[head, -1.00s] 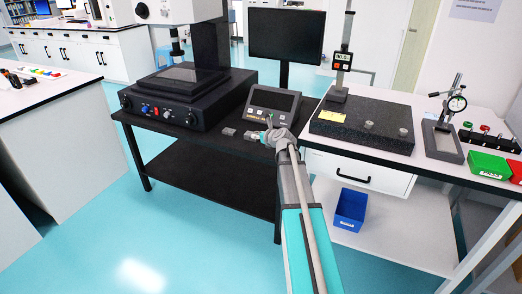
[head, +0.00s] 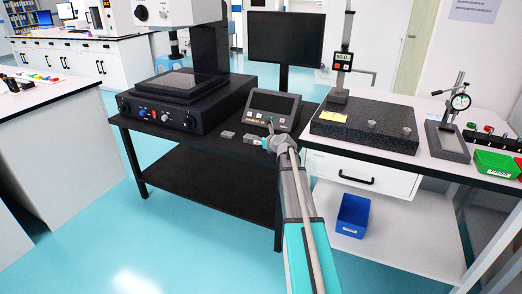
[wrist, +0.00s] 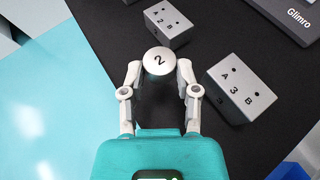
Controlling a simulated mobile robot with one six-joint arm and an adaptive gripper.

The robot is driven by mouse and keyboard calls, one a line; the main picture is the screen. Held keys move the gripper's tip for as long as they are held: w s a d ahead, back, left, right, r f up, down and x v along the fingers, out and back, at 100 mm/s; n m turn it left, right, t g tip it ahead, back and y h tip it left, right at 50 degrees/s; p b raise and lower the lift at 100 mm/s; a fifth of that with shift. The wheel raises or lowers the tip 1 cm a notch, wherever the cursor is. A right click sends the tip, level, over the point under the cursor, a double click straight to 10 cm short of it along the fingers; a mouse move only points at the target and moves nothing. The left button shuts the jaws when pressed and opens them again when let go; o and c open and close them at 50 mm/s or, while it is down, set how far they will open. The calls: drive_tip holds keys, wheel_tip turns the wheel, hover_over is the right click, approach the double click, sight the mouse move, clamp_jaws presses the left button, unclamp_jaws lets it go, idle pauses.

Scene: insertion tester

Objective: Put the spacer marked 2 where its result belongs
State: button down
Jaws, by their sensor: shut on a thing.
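The spacer marked 2 (wrist: 159,61) is a pale round disc with a black 2 facing the wrist camera. My gripper (wrist: 158,72) is shut on it, one finger at each side. It appears above the black table; the height gap is unclear. A grey block marked A 2 B (wrist: 170,24) lies just beyond the spacer. A second grey block marked A 3 B (wrist: 239,91) lies to the right. The spacer cannot be made out there.
A console with a screen (head: 272,107) stands behind the blocks; its corner shows in the wrist view (wrist: 290,18). A large black instrument (head: 185,105) stands left. A granite plate (head: 350,135) with two small round pieces is right. A blue bin (head: 353,214) sits on the lower shelf.

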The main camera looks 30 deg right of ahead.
sight(261, 152)
drive_tip(key=shift+f, duration=0.1)
drive_tip(key=shift+w+d+f+b, duration=0.3)
drive_tip(key=shift+w+f+b, duration=0.05)
drive_tip(key=shift+f+b, duration=1.6)
drive_tip(key=shift+b, duration=0.05)
drive_tip(key=shift+f, duration=0.1)
drive_tip(key=shift+c, duration=1.8)
unclamp_jaws()
drive_tip(key=shift+s+r, duration=0.2)
drive_tip(key=shift+r, duration=0.05)
drive_tip(key=p+v, duration=0.4)
drive_tip(key=v, duration=0.7)
drive_tip(key=shift+s+p, duration=0.3)
drive_tip(key=shift+s, duration=0.05)
